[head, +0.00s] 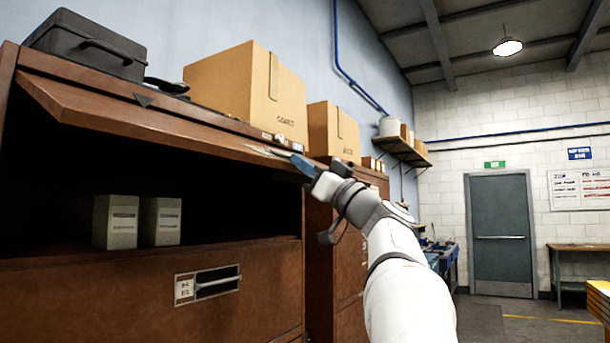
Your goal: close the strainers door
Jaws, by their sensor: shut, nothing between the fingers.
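A brown flap door (120,108) on the left cabinet stands raised, sticking out from the top of an open compartment (60,190). I take it for the strainers door, but I see no readable label on it. Two pale grey boxes (115,222) stand inside the dark compartment. My gripper (266,151) is at the right end of the door, close to its front edge. Its slim fingers are shut with nothing between them. I cannot tell whether they touch the door.
A dark toolbox (88,45) and cardboard cartons (235,90) stand on top of the cabinets. A closed drawer with a handle (215,284) lies below the compartment. A second brown cabinet (345,270) is beyond. Open floor and a grey door (500,235) lie at the right.

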